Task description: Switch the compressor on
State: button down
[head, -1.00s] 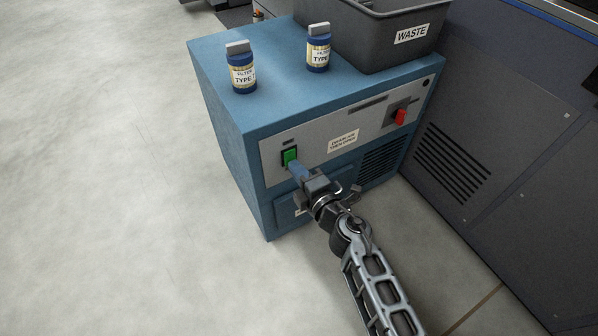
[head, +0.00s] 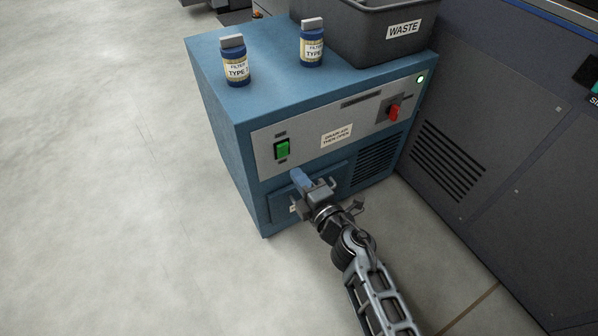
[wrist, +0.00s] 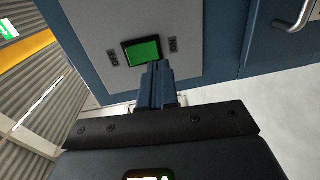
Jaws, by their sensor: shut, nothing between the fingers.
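The compressor is a blue cabinet (head: 226,130) with a grey front panel (head: 300,140). Its green rocker switch (head: 282,150) sits at the left of the panel and also shows in the wrist view (wrist: 143,52). A small round lamp (head: 421,79) at the panel's upper right glows greenish white. My gripper (head: 297,177) is shut and empty, just below and right of the green switch in the head view. In the wrist view its fingertips (wrist: 158,66) are just below the switch; whether they touch the panel cannot be told.
A red rotary switch (head: 393,112) is at the panel's right. Two filter bottles (head: 236,62) (head: 312,44) and a waste bin (head: 385,45) stand on top. A dark machine (head: 480,130) stands to the right. The floor at left is clear.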

jog(key=f+p+v, duration=0.2)
jog(key=v, duration=0.6)
jog(key=shift+s+d, duration=0.25)
jog(key=shift+s, duration=0.15)
jog(key=s+d+r+m+t+h, duration=0.1)
jog(key=s+d+r+m+h, duration=0.15)
jog(key=s+d+m, duration=0.5)
jog(key=s+d+r+m+h, duration=0.2)
jog(key=s+d+r+m, duration=0.15)
jog(key=s, duration=0.75)
jog(key=s+d+r+m+t+h, duration=0.1)
jog(key=s+d+r+m+h, duration=0.2)
jog(key=s+m, duration=0.45)
jog(key=s+d+r+m+g+h, duration=0.15)
jog(key=s+d+r+m, duration=0.45)
jog(key=s+r, duration=0.6)
notch_tip(320, 180, up, 24)
jog(key=p, duration=2.4)
jog(key=shift+w+h, duration=0.3)
jog(key=shift+w, duration=0.05)
